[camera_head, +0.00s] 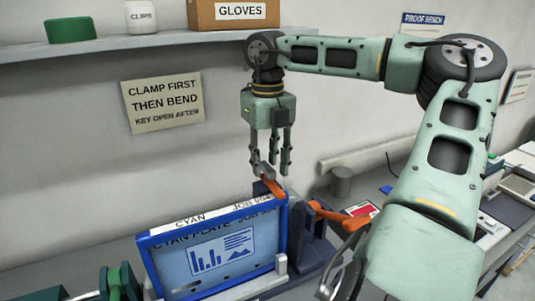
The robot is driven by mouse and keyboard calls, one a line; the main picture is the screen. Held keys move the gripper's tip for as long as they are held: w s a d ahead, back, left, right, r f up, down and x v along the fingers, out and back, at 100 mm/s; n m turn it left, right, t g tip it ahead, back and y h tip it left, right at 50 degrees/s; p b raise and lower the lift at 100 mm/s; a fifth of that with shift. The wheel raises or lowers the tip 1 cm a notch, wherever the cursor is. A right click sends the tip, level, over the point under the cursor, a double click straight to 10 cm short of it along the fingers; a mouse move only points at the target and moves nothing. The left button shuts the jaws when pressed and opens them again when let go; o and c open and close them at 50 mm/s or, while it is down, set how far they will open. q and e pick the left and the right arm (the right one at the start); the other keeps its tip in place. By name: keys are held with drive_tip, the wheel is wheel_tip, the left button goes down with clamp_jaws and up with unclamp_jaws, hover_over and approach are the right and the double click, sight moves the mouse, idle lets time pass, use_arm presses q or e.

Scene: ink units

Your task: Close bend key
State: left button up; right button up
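A blue-framed cyan plate (220,254) stands tilted in a fixture, with a white strip reading "CYAN" along its top edge. A short orange lever (273,188) sits at the top right corner of the frame. A second orange lever (326,212) sticks out to the right from a dark blue block (308,246). I cannot tell which lever is the bend key. My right gripper (270,168) points down just above the first lever, its fingers apart with nothing visibly held. Whether a fingertip touches that lever is unclear. My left gripper is not in view.
A sign (162,101) on the wall reads "CLAMP FIRST THEN BEND, KEY OPEN AFTER". A shelf (110,44) above holds a gloves box (236,14). A grey cylinder (341,181) stands behind the fixture. A green roller-like part (118,284) is at lower left.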

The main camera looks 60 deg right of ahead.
sight(268, 166)
wheel_tip(268, 166, up, 12)
idle(0.5)
idle(0.6)
